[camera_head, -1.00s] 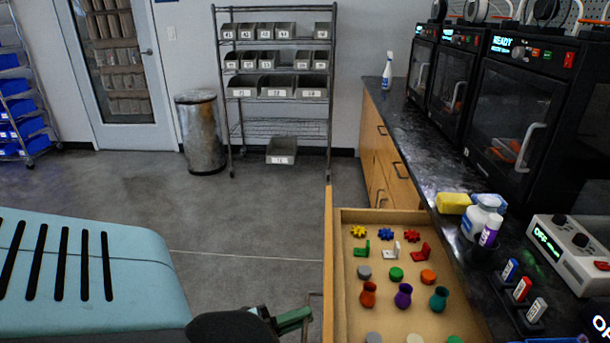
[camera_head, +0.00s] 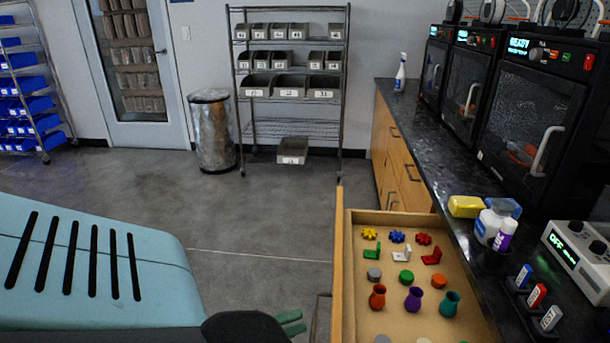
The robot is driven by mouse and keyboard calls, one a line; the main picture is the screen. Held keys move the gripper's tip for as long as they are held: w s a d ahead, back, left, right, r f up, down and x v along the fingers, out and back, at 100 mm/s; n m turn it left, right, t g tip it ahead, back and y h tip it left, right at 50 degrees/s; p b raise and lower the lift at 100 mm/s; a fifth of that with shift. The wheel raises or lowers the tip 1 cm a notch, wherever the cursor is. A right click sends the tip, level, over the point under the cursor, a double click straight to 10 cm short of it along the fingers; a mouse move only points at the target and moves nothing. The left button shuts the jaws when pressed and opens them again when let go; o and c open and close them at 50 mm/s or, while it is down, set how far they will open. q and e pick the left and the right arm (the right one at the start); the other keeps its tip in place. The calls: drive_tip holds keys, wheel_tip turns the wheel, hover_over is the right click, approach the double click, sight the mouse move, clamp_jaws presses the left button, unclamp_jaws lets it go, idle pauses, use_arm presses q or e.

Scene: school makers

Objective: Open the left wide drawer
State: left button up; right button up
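The wide drawer (camera_head: 337,265) stands pulled out from the wooden cabinet at the lower right, and its inside shows. It holds several small coloured gears, brackets, discs and vases in rows. Its handle (camera_head: 319,320) shows partly at the bottom, on the outer left side of the drawer front. My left gripper (camera_head: 298,322) is at the bottom edge, just left of the handle. Its two green fingers show a gap between them, with nothing seen in it, and look apart from the handle. My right gripper is not in view.
The black counter (camera_head: 425,150) runs along the right with 3D printers (camera_head: 520,120), a yellow sponge (camera_head: 465,206), bottles and a white control box (camera_head: 580,255). Closed drawers lie beyond the open one. A wire shelf (camera_head: 290,120) and bin (camera_head: 212,130) stand behind; the middle floor is clear.

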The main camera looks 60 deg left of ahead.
use_arm(q)
drive_tip(key=v, duration=0.4)
drive_tip(key=shift+s, duration=0.1)
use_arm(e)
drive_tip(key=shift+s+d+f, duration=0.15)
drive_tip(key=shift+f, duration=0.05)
use_arm(q)
drive_tip(key=shift+f, duration=0.1)
